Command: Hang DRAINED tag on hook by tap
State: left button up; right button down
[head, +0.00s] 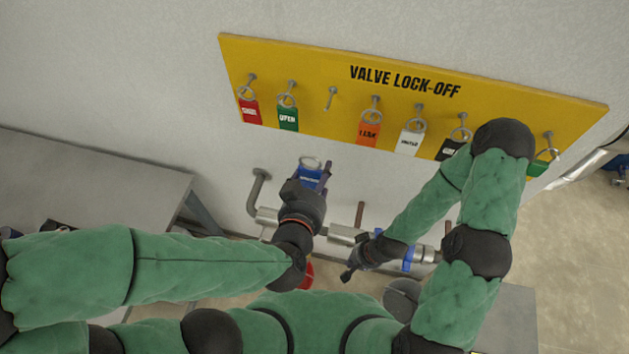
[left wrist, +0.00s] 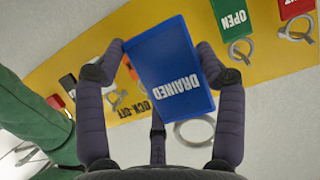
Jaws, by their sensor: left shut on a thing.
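My left gripper (head: 314,174) is shut on the blue DRAINED tag (head: 309,178), below the yellow board and above the pipework. The tag's metal ring (head: 311,162) sticks up beyond the fingers. In the left wrist view the tag (left wrist: 172,70) lies between both fingers, its lettering upside down, with the ring (left wrist: 194,132) hanging free below it. My right gripper (head: 350,274) is low, in front of the pipe; whether its fingers are open is unclear. I cannot make out a hook by the tap; the arms cover part of the pipework.
The yellow VALVE LOCK-OFF board (head: 300,60) carries several tags on pegs; one peg (head: 331,97) is bare. A horizontal metal pipe (head: 342,233) runs below, with a bent grey pipe (head: 258,187) at its left. A red part (head: 303,276) shows beneath. A grey table (head: 90,180) stands left.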

pick_arm(q)
jog(key=w+d+b, duration=0.1)
jog(key=w, duration=0.6)
jog(key=shift+w+d+b, duration=0.2)
jog(key=shift+b, duration=0.1)
dwell(1.9)
jog(key=shift+w+d+r, duration=0.1)
jog(key=shift+w+d, duration=0.2)
jog(key=shift+w, duration=1.15)
jog(key=shift+w+d+f, duration=0.1)
jog(key=shift+w+d, duration=0.15)
jog(key=shift+w, duration=1.2)
jog(key=shift+w+d+r, duration=0.1)
jog(key=shift+w+d, duration=0.2)
jog(key=shift+w, duration=1.15)
jog(key=shift+s, duration=0.1)
jog(key=s+a+p, duration=0.1)
jog(key=s+p, duration=0.1)
jog(key=s, duration=0.6)
jog(key=shift+a+r, duration=0.2)
jog(key=shift+a, duration=0.1)
dwell(0.4)
